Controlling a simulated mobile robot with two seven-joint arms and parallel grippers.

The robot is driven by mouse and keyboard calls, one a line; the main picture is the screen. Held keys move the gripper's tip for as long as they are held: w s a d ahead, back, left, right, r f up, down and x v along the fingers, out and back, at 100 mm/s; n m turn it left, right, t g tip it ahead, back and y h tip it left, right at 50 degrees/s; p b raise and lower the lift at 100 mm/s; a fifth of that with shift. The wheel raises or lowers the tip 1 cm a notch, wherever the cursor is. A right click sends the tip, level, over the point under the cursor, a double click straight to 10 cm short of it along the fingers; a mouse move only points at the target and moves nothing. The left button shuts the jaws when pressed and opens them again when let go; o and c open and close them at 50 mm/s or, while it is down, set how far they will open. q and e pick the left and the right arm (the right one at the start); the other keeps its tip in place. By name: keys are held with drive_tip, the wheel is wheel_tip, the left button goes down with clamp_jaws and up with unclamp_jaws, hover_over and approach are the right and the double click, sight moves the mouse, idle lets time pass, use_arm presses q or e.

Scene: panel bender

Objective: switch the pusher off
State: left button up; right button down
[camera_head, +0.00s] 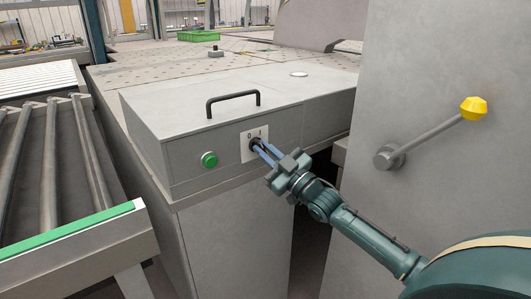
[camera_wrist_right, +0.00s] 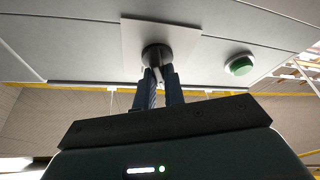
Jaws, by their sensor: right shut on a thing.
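A dark rotary switch (camera_head: 254,144) sits on a pale plate (camera_head: 247,152) marked 0 and I on the front of a grey box. My right gripper (camera_head: 262,150) reaches it from the lower right and is shut on its knob. In the right wrist view the round switch (camera_wrist_right: 157,54) shows at the tips of my right gripper (camera_wrist_right: 159,74), whose fingers are close together around the knob's handle. The fingers partly hide the knob, so its exact setting is hard to tell. My left gripper is not in view.
A green button (camera_head: 209,159) is left of the switch; it also shows in the right wrist view (camera_wrist_right: 239,65). A black handle (camera_head: 233,101) tops the box. A lever with a yellow knob (camera_head: 474,108) is at right. Rollers (camera_head: 47,160) lie at left.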

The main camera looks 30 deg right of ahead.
drive_tip(key=shift+n+g+y, duration=0.3)
drive_tip(key=shift+n, duration=0.7)
drive_tip(key=c, duration=1.5)
unclamp_jaws()
drive_tip(key=b+v, duration=0.1)
drive_tip(key=v, duration=1.2)
drive_tip(key=shift+s, duration=0.1)
